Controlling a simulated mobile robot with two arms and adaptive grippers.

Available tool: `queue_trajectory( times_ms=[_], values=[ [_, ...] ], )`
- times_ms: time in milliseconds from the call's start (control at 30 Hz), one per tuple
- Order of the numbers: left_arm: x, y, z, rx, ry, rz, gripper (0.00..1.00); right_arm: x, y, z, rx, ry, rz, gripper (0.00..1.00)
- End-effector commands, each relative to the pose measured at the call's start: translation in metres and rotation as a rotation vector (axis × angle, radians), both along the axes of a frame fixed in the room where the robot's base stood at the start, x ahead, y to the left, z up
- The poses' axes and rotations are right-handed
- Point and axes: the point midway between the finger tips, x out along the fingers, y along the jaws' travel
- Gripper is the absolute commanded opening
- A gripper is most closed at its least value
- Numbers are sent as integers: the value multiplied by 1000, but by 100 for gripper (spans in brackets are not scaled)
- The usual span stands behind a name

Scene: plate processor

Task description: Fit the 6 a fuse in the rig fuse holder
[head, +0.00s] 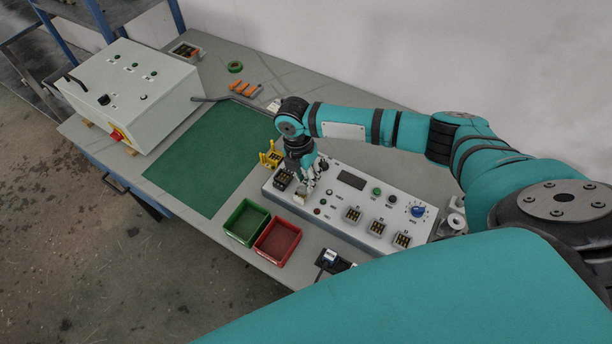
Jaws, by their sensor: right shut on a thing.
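My right gripper (303,184) points down over the left part of the pale grey rig panel (335,216). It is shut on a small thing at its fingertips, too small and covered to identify. A pale block (300,197) shows right at the fingertips; I cannot tell whether it is held or part of the panel. A black socket block (283,179) sits on the panel's left end beside the gripper. I cannot make out the fuse's marking or the fuse holder's opening. My left gripper is not in view.
A yellow rack (271,154) stands behind the panel's left end. Green (246,221) and red (277,242) bins stand in front. The panel carries sockets (377,227), a display (351,179) and a blue knob (417,211). The green mat (205,165) is largely clear. A grey control box (135,90) stands left.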

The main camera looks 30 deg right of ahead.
Motion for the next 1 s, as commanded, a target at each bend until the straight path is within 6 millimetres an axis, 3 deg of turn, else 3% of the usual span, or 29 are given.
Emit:
queue_trajectory(
  times_ms=[1000],
  values=[
    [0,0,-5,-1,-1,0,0,0,0,-12,0,0,1,0]
  ],
)
